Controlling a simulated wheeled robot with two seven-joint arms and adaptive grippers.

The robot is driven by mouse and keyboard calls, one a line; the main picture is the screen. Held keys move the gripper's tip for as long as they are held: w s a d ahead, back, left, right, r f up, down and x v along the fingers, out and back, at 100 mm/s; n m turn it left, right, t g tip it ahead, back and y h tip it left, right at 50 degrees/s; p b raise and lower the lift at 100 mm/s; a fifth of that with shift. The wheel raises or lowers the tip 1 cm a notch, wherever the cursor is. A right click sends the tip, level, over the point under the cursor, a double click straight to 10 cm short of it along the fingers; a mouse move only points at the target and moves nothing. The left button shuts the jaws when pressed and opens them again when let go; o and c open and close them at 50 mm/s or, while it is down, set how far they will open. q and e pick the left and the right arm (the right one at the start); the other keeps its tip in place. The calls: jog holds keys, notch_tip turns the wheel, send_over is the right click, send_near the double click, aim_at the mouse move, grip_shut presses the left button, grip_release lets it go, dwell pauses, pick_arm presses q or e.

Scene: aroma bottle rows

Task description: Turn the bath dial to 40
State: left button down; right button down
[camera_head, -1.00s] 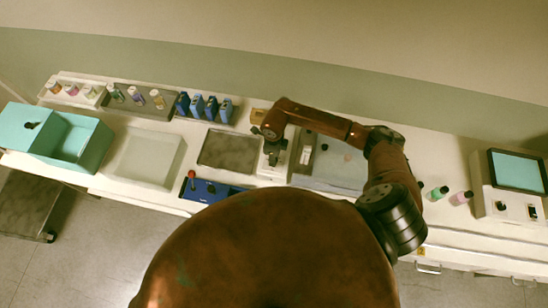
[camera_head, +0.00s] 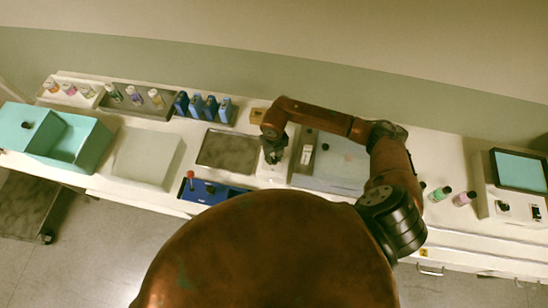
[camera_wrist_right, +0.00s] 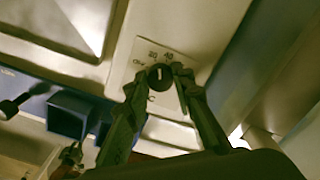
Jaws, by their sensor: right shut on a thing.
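The bath dial (camera_wrist_right: 159,76) is a small black knob with a white mark, set on a pale panel (camera_wrist_right: 150,35) with printed numbers, among them 20 and 40. The white mark points roughly upward in the wrist view, near these two numbers; I cannot tell exactly which value it meets. My right gripper (camera_wrist_right: 158,82) has a finger on each side of the dial and is shut on it. In the head view the right gripper (camera_head: 272,156) reaches down at the bench and hides the dial. My left gripper is not in view.
A blue holder (camera_head: 207,192) with a red-topped item is in front. Blue bottles (camera_head: 196,106) stand behind. A screen device (camera_head: 518,172) stands far right.

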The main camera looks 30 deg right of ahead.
aim_at(274, 160)
jog(key=m, duration=0.4)
jog(key=shift+s+m, duration=0.15)
jog(key=shift+m, duration=0.25)
dwell(0.4)
jog(key=c, duration=1.7)
grip_release()
jog(key=shift+s, duration=0.1)
jog(key=shift+o, duration=0.2)
jog(key=shift+r, duration=0.1)
notch_tip(274, 160, up, 12)
